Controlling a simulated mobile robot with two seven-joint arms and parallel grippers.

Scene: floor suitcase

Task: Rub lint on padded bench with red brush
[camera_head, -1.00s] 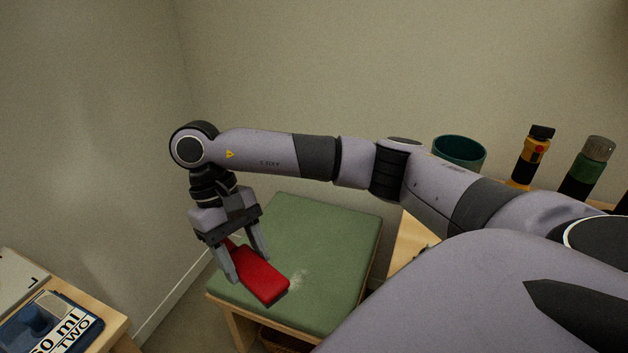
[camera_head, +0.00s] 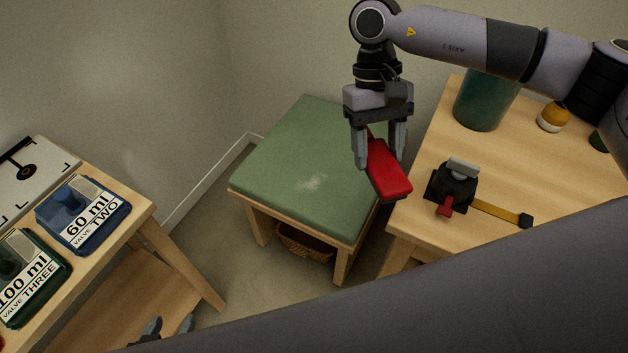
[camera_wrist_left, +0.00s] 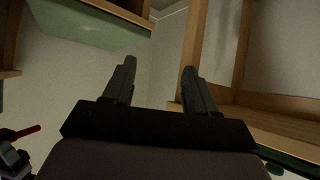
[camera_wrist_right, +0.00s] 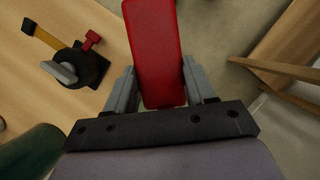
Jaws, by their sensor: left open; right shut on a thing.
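The padded bench (camera_head: 270,165) has a green cushion on a wooden frame. My right gripper (camera_head: 378,150) is shut on the red brush (camera_head: 390,178), which hangs tilted in front of the bench's right edge in the head view. The brush also fills the middle of the right wrist view (camera_wrist_right: 154,50); its bristles are hidden. My left gripper (camera_head: 170,328) is low at the bottom of the head view, beside the left table. In the left wrist view its fingers (camera_wrist_left: 158,85) are apart and empty.
A wooden table (camera_head: 560,185) on the right holds a green bin (camera_head: 484,100) and a black tool with a yellow strip (camera_head: 452,188). The left table (camera_head: 135,215) carries valve boxes (camera_head: 85,215). A basket (camera_head: 305,242) sits under the bench.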

